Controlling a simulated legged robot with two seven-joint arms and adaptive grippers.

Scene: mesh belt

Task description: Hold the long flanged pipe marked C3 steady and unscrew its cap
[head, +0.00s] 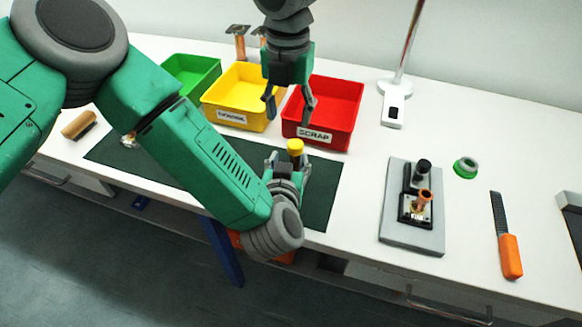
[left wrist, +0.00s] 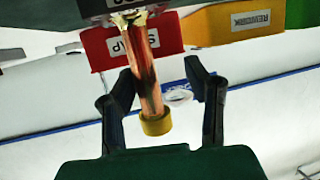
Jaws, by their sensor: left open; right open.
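A copper pipe (left wrist: 146,68) with a yellow cap (head: 295,146) stands upright on the dark mat (head: 322,190). The cap also shows in the left wrist view (left wrist: 157,123), where the scene appears upside down and the pipe's brass-coloured flange is at the top. No C3 mark is readable. My left gripper (head: 289,163) is open, its two fingers on either side of the pipe with visible gaps. In the head view it hides most of the pipe below the cap. My right gripper (head: 289,108) is open and empty, pointing down above the cap.
Green (head: 191,74), yellow (head: 234,112) and red (head: 322,134) bins stand behind the mat. On the right are a grey plate with a fixture (head: 412,238), a green ring (head: 466,167) and an orange-handled file (head: 509,256).

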